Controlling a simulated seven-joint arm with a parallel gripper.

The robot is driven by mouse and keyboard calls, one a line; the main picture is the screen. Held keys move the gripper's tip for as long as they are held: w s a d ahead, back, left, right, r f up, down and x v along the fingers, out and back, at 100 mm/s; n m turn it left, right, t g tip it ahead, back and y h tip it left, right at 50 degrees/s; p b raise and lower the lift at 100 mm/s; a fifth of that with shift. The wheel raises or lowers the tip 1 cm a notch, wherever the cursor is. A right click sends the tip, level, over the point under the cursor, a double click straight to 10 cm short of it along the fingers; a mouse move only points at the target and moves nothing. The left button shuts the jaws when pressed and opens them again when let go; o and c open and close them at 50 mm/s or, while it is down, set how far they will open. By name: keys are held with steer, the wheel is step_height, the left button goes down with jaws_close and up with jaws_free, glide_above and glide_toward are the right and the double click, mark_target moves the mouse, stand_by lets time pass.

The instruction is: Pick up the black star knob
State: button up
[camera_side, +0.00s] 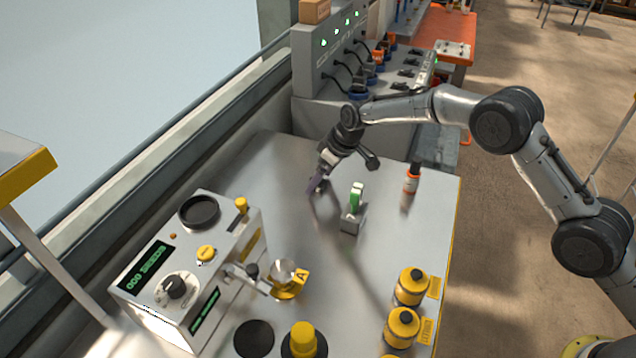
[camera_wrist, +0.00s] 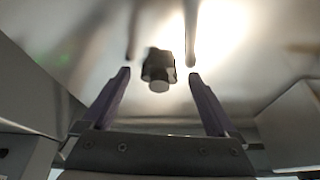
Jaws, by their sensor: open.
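The black star knob (camera_wrist: 158,64) shows in the wrist view as a dark, lobed piece with a paler round end, standing on the grey metal table. It lies between the two purple fingertips of my gripper (camera_wrist: 159,76), with a gap on each side. In the side view my gripper (camera_side: 316,186) points down at the middle of the table, left of a small grey stand. The fingers are apart and hold nothing. The knob is mostly hidden by the fingers in the side view.
A grey stand (camera_side: 352,221) with a green piece is close to my gripper's right. The seeder box (camera_side: 190,265) is front left; yellow canisters (camera_side: 411,286) are front right. Bare table surrounds the gripper's left side.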

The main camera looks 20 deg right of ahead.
steer(key=shift+w+f, duration=0.1)
steer(key=shift+f, duration=0.05)
steer(key=c, duration=1.4)
steer(key=shift+c, duration=0.2)
